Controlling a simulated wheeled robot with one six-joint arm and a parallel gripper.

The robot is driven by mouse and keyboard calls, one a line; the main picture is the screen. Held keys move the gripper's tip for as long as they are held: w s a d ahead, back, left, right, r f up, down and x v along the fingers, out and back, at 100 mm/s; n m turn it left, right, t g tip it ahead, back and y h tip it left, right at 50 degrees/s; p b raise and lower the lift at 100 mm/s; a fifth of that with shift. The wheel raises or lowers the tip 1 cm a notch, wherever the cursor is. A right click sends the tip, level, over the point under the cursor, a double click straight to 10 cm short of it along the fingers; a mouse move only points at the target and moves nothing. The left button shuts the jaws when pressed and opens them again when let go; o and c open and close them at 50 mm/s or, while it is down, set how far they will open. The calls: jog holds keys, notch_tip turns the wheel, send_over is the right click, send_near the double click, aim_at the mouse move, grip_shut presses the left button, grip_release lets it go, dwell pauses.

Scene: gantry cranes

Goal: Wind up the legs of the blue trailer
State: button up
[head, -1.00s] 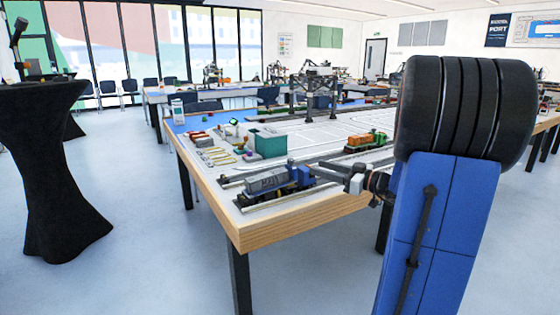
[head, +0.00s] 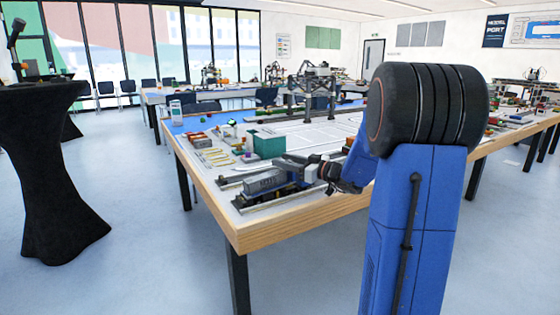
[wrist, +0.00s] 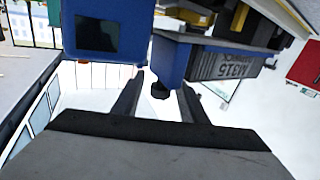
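In the head view, a small blue and grey rail vehicle (head: 268,184) stands on a track near the table's front corner. I cannot make out a blue trailer with legs there. My gripper (head: 283,163) is just above and behind this vehicle, small and partly blurred into the scene. In the wrist view, my gripper (wrist: 160,82) has its two dark fingers apart. A small black knob-like part (wrist: 159,91) shows between them, under a blue body (wrist: 170,62); contact cannot be told. A grey panel with lettering (wrist: 222,66) adjoins the blue body.
A wooden-edged table (head: 290,226) carries the port model. A green box (head: 268,145) and a dark gantry crane (head: 312,85) stand on it. A blue block with a dark square (wrist: 105,28) fills the wrist view's upper left. A black-draped stand (head: 45,170) is at left; floor between is clear.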

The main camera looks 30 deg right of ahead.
aim_at(279, 170)
jog(key=shift+x, duration=1.15)
jog(key=shift+c, duration=0.6)
grip_shut()
jog(key=shift+n+g+y, duration=0.3)
jog(key=shift+y, duration=0.3)
jog(key=n+g+y, duration=0.1)
jog(key=g+y, duration=0.1)
jog(key=s+a+n+g+y, duration=0.1)
jog(key=n+g+y, duration=0.3)
jog(key=shift+s+a+f+g, duration=0.15)
jog(key=shift+s+a+g, duration=0.05)
jog(key=shift+a+g, duration=0.1)
jog(key=shift+s+a+n+g+y, duration=0.1)
jog(key=shift+s+n+g+y, duration=0.25)
jog(key=shift+n+g, duration=0.8)
jog(key=shift+s+a+n+g+y, duration=0.1)
jog(key=shift+s+n+g+y, duration=0.15)
jog(key=shift+n+g+y, duration=0.85)
jog(key=shift+s+a+n+g+h, duration=0.1)
jog(key=shift+s+n+g+h, duration=0.4)
jog(key=shift+g, duration=1.25)
jog(key=shift+w+y, duration=0.1)
jog(key=shift+y, duration=0.15)
